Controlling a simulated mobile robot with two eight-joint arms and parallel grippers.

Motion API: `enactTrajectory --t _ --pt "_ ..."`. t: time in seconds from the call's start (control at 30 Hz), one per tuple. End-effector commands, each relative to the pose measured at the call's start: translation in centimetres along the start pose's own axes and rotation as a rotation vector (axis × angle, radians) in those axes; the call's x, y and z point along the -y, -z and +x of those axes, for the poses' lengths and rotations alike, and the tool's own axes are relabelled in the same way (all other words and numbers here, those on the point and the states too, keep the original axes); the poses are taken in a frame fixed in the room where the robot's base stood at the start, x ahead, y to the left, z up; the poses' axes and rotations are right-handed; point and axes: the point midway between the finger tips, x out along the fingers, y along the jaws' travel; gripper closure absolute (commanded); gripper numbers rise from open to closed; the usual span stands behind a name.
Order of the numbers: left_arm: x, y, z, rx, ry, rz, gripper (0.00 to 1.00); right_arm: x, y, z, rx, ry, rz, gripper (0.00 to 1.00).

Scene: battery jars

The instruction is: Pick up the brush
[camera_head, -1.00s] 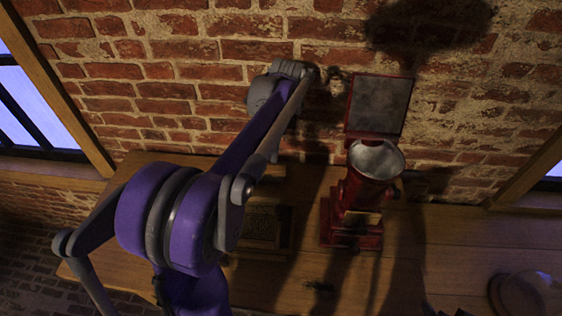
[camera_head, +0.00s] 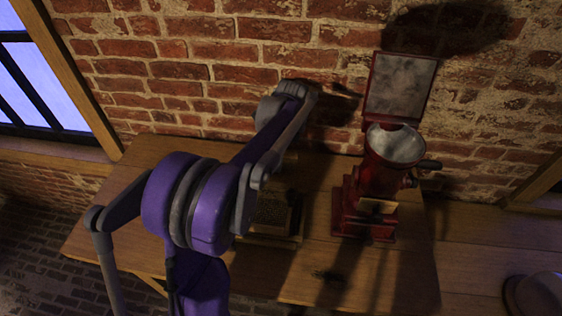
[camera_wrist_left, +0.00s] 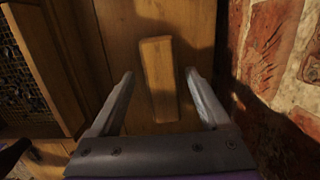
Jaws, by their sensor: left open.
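A pale wooden bar (camera_wrist_left: 158,92), which may be the brush, lies on the table in the left wrist view. No bristles show on it. My left gripper (camera_wrist_left: 159,74) is open and empty, with one finger on each side of the bar. I cannot tell how high the fingers are above the table. In the head view my purple arm hides both the bar and the left gripper's fingers. My right gripper is not in view.
A brick wall (camera_wrist_left: 272,45) is close on the right in the wrist view. A wooden box (camera_wrist_left: 28,65) with dark contents is to the left.

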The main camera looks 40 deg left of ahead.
Motion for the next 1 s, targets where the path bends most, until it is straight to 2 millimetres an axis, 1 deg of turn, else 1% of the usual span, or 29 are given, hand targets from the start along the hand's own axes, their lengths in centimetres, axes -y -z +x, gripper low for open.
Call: enactTrajectory --t 0.17,0.6,0.87,0.93,1.0 --pt "0.08 0.03 -0.27 -0.001 0.001 0.000 0.19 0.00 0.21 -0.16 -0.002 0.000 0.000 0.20" --pt "0.06 0.09 0.24 0.000 0.001 0.000 0.19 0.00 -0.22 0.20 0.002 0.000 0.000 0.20" --pt "0.07 0.10 0.22 0.000 0.001 0.000 0.19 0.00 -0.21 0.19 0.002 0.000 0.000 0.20" --pt "0.07 0.10 0.22 0.000 0.001 0.000 0.28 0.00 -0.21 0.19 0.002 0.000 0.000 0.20" --pt "0.07 0.09 0.22 0.000 0.001 0.000 0.41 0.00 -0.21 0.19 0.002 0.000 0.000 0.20"
